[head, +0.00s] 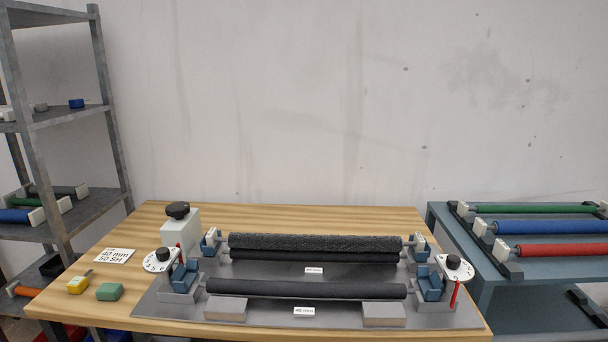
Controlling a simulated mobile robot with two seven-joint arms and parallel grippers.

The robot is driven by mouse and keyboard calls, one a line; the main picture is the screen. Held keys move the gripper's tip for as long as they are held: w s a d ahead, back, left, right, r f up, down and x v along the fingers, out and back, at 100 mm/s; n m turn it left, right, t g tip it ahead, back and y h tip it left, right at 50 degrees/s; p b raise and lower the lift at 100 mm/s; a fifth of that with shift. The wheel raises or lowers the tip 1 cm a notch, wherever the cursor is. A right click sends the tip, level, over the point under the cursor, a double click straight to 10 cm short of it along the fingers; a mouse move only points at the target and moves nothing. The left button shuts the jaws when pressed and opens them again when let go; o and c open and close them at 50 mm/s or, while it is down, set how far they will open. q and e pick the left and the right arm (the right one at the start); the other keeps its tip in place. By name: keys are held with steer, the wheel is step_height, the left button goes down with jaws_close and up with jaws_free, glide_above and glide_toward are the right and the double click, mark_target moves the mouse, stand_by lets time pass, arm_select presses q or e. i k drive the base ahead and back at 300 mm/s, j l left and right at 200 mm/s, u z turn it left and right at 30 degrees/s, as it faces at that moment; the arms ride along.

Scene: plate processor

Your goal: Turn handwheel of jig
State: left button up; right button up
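The jig's grey base plate (340,320) lies on the wooden table. A white dial with a black knob (453,262) and a red pointer is at its right end. A similar white dial with a black knob (163,254) and a red pointer is at its left end. A pale box with a larger black knob on top (178,210) stands behind the left dial. I cannot tell which of these is the handwheel. Black rollers lie across the jig, a front one (305,288) and a textured rear one (315,242). Neither gripper is in view.
Grey shelving (75,115) stands left. A blue-grey rack (500,303) with coloured rollers stands right. The table's back strip is clear.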

mark_target(177, 210)
steer(key=i+j+z, duration=0.2)
steer(key=j, duration=0.2)
steer(key=i+j+z, duration=0.2)
steer(key=j, duration=0.15)
steer(key=j+z, duration=0.2)
steer(key=j, duration=0.2)
